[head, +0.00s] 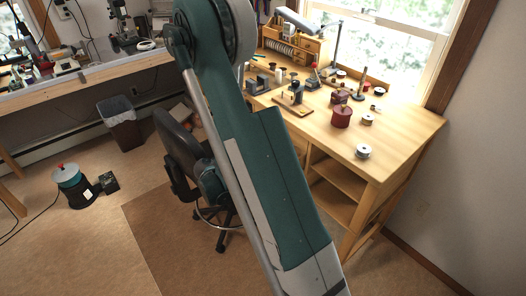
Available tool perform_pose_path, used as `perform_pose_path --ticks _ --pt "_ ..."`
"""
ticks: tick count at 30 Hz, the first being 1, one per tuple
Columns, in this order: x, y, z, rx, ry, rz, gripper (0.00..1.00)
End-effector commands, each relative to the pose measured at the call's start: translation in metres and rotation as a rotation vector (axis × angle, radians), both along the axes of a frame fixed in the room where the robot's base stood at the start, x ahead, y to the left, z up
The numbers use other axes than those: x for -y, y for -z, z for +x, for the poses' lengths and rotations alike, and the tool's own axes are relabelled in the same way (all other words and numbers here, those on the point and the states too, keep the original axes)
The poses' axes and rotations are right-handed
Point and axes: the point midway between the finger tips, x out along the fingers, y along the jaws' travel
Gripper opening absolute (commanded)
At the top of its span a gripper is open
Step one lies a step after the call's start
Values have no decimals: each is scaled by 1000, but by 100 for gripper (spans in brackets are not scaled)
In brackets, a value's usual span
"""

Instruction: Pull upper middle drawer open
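A light wooden workbench (405,138) stands at the right under the window. A narrow strip of its wooden front (299,148) shows just right of my arm, under the top. It may be part of a drawer, but I cannot tell which. My large green and grey arm crosses the middle of the view and hides most of the bench front. I cannot make out the upper middle drawer or its handle, nor whether it is open. My gripper is not in this view.
A black swivel chair (181,147) stands left of my arm, close to the bench. Open shelves (338,178) fill the bench's right end. Tools and a dark red pot (342,116) stand on top.

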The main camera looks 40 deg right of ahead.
Motion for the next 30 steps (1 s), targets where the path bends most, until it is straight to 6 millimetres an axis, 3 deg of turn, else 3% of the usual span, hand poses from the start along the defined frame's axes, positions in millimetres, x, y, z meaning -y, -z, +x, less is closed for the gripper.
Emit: perform_pose_path --ticks 12,21,30 --pt "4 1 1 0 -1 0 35" --pt "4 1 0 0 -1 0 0" --pt "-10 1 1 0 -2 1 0"
